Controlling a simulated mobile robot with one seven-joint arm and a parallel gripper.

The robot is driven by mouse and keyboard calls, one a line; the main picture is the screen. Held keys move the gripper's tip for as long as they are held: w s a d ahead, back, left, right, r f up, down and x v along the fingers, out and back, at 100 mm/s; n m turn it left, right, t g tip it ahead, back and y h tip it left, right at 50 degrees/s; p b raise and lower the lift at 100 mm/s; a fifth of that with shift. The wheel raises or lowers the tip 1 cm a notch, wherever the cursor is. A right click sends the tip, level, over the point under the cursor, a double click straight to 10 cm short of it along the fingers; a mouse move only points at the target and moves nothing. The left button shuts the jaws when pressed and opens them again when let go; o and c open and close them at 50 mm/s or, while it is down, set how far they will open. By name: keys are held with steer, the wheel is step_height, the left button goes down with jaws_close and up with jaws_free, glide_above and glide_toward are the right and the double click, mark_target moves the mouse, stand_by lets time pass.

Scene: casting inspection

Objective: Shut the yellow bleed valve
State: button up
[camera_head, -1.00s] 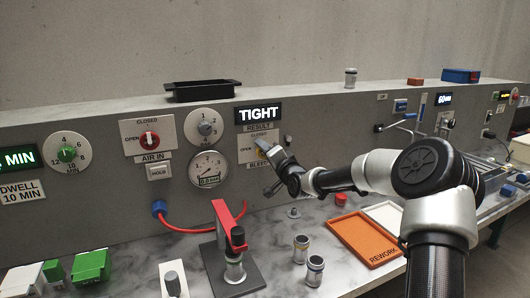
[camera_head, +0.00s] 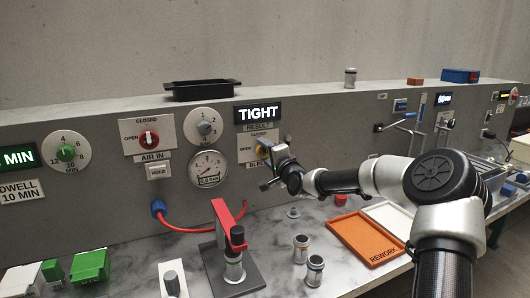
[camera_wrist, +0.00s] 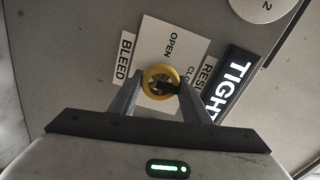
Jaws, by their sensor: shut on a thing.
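The yellow bleed valve (camera_head: 262,150) is a round knob on a white plate marked OPEN and CLOSED, on the grey panel under the TIGHT display. In the wrist view the yellow ring (camera_wrist: 160,82) with a dark bar across its middle sits between my two fingertips. My gripper (camera_head: 270,158) is at the valve and shut on it; it also shows in the wrist view (camera_wrist: 160,90). In the head view my gripper partly covers the valve and its plate. I cannot tell exactly which way the valve's bar points.
The TIGHT display (camera_head: 257,113) is just above the valve plate. Below, a red clamp stand (camera_head: 225,225), small metal cylinders (camera_head: 301,248) and the orange REWORK tray (camera_head: 345,236) stand on the bench.

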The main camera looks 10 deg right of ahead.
steer(key=o, duration=1)
steer(key=shift+o, duration=0.2)
steer(key=p+v, duration=0.1)
steer(key=v, duration=1.6)
steer(key=shift+s, duration=0.25)
steer(key=shift+d, duration=0.1)
